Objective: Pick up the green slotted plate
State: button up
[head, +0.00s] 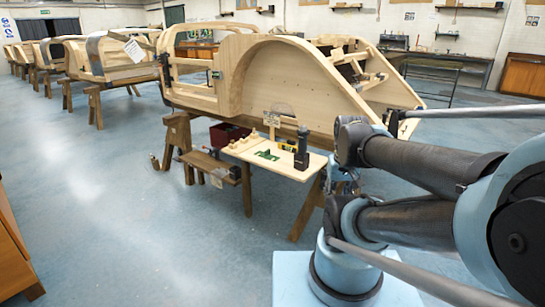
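The green slotted plate (267,155) lies flat on a pale wooden board (285,167) beneath the near wooden bodyframe. It is small in the head view, and its slots are hard to make out. A dark upright object (302,150) stands to its right on the same board. A yellow and black item (286,147) lies between them, towards the back. My arm fills the right side of the view, to the right of the board. My gripper cannot be made out in this view.
The large wooden bodyframe (285,80) rests on trestles (176,135) over the board. A dark red box (229,134) and a low wooden bench (210,163) are to the left. Open blue-grey floor (120,210) lies at front left. A wooden cabinet (10,250) stands at the left edge.

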aim_at(267, 154)
jog(key=i, duration=0.95)
jog(key=u, duration=0.1)
